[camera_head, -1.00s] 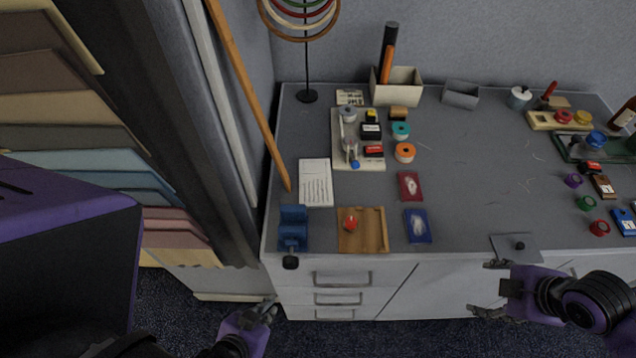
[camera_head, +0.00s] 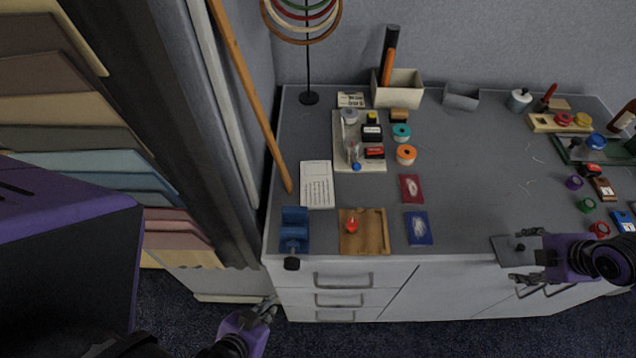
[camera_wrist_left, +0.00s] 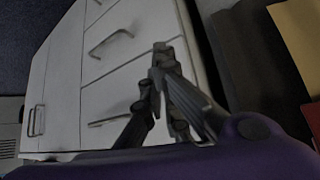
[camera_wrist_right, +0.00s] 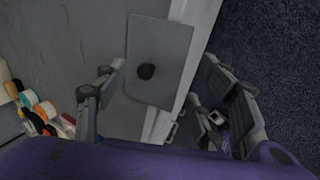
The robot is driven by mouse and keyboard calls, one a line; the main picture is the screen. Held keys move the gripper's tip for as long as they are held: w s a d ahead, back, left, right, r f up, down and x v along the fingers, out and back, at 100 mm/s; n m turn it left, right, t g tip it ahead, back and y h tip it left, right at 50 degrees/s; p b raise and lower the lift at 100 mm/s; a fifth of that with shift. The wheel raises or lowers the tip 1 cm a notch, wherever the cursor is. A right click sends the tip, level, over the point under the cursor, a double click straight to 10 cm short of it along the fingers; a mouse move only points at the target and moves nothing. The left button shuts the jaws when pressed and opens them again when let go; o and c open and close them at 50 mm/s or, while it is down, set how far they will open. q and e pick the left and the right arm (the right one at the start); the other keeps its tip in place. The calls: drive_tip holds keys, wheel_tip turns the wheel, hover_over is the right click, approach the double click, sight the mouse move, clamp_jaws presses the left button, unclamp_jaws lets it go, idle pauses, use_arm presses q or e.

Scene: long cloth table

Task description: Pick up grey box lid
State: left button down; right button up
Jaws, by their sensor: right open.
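The grey box lid is a flat grey plate (camera_head: 503,246) with a small dark knob, lying at the table's front edge on the right. In the right wrist view the lid (camera_wrist_right: 163,45) lies beyond the fingertips, its knob near its middle. My right gripper (camera_head: 516,256) is open at the lid; one finger is over the table side and the other beyond the front edge. It also shows in the right wrist view (camera_wrist_right: 165,80). My left gripper (camera_head: 270,306) hangs low in front of the drawers, away from the lid. Its fingers look close together in the left wrist view (camera_wrist_left: 162,60).
A small grey open box (camera_head: 461,96) stands at the back. A wooden tray (camera_head: 378,248), a blue clamp-like tool (camera_head: 294,232), and red (camera_head: 411,188) and blue (camera_head: 418,228) packets lie left of the lid. The table middle is mostly clear.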

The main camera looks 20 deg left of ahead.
drive_tip(key=c, duration=0.9)
